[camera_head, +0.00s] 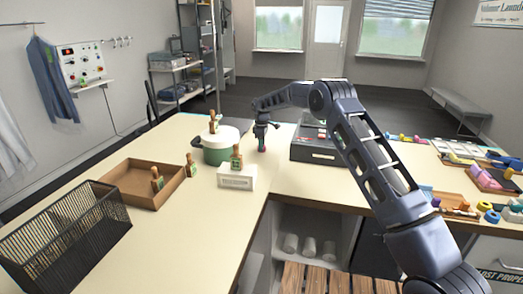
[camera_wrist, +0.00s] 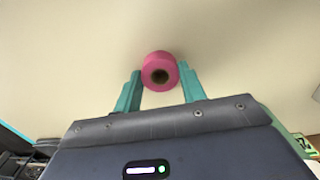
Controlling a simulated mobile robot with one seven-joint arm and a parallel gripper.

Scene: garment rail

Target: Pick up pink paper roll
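The pink paper roll (camera_wrist: 160,58) shows in the wrist view with the dark hole of its core facing the camera. My gripper (camera_wrist: 160,70) has its two teal fingers at the left and right sides of the roll, with their tips close against it. I cannot tell whether the fingers press on the roll or leave a thin gap. In the head view my gripper (camera_head: 262,147) points down just above the table, with a small bit of pink at its tips. The roll is mostly hidden there.
A green pot (camera_head: 217,152) with a white lid and a white box (camera_head: 237,179) stand left of my gripper. A dark case (camera_head: 315,152) is close on the right. A brown tray (camera_head: 128,194) and a black wire basket (camera_head: 70,240) are further left. Table around the roll is bare.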

